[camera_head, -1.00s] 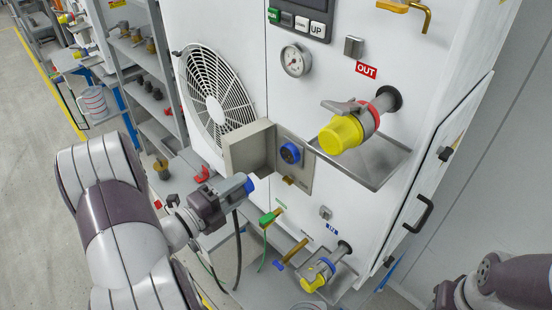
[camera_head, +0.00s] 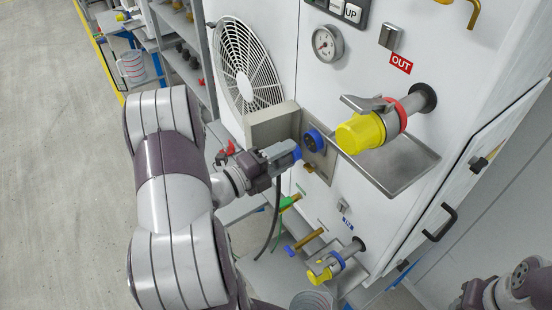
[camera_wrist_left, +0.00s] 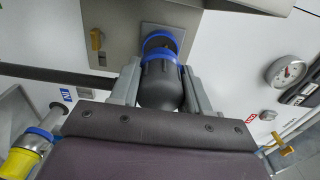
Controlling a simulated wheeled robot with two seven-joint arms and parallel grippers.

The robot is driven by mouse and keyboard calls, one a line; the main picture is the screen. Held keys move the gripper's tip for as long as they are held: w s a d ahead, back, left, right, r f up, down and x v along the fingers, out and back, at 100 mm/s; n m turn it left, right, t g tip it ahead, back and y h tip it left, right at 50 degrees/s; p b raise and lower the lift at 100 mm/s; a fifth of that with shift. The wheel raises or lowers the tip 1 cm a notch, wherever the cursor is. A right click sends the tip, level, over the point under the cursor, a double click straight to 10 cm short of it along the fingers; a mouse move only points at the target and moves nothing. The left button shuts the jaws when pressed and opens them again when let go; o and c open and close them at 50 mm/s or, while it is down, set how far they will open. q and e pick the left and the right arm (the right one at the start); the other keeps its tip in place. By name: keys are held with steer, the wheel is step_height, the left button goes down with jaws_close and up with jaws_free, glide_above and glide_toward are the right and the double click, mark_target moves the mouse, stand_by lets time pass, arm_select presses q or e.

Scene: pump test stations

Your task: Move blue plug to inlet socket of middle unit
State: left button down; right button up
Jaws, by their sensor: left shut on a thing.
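My left gripper (camera_head: 280,155) is shut on the blue plug, a dark cylinder with a blue ring (camera_wrist_left: 162,84) in the left wrist view. In the head view the plug's blue end (camera_head: 297,152) points at the blue round socket (camera_head: 314,140) on the unit's front panel, very close to it. In the left wrist view the socket's blue rim (camera_wrist_left: 160,40) lies just beyond the plug, nearly in line. I cannot tell whether they touch. A black cable (camera_head: 272,215) hangs below the gripper.
A grey box-like hood (camera_head: 268,128) stands out beside the socket. To the right are a yellow-capped OUT coupling (camera_head: 360,133) and a metal drip tray (camera_head: 405,170). A lower yellow-capped coupling (camera_head: 320,274) and brass valves (camera_head: 305,240) sit below. Shelves stand at the left.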

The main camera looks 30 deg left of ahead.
arm_select(q)
steer(key=shift+x, duration=1.6)
steer(key=shift+b, duration=0.55)
stand_by(0.8)
steer(key=shift+w+d, duration=0.25)
steer(key=shift+w, duration=0.25)
stand_by(0.4)
steer(key=shift+c, duration=2.3)
jaws_free()
steer(key=b, duration=0.3)
glide_toward(299, 149)
steer(key=shift+s+a+f, duration=0.55)
steer(key=shift+a+f, duration=0.3)
